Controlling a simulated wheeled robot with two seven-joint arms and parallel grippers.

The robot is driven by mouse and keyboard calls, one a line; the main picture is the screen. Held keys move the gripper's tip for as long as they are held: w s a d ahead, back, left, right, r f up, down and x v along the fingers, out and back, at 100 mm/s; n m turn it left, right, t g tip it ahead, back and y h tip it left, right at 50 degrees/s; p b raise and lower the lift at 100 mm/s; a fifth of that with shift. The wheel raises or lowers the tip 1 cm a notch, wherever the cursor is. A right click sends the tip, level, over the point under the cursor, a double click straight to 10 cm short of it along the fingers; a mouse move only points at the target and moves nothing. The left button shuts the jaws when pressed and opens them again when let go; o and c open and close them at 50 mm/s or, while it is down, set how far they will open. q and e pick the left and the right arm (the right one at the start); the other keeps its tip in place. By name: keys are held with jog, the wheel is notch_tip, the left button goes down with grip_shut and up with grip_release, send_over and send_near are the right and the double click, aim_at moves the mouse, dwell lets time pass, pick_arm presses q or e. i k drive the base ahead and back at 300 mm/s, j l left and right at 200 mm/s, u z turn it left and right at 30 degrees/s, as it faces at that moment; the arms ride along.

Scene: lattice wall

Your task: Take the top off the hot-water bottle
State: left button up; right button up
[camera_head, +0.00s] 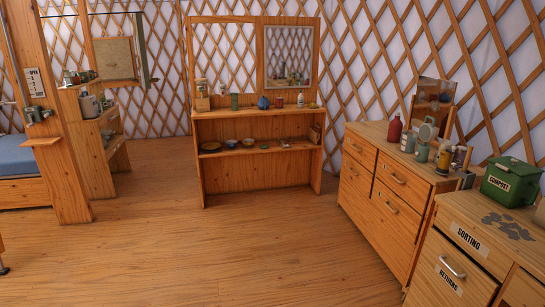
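I cannot tell for certain which thing is the hot-water bottle. A red bottle (395,128) with a narrow neck stands upright at the back of the wooden drawer chest on the right. Close to it stand a pale bottle (407,141), a teal container (422,151) and a yellowish container (443,158). Whether any of these has a separate top is too small to see. Neither of my grippers is in view.
A green compost bin (510,181) sits on the sorting cabinet (470,239) at right. A shelf unit with a mirror (289,56) stands against the lattice wall. A blue bed (28,158) is at left. The wooden floor (210,250) between is clear.

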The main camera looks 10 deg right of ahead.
aim_at(396, 126)
jog(key=i+z, duration=0.2)
jog(key=i, duration=0.4)
jog(key=i+z, duration=0.2)
jog(key=i, duration=0.45)
jog(key=i+j+z, duration=0.2)
jog(key=i, duration=0.4)
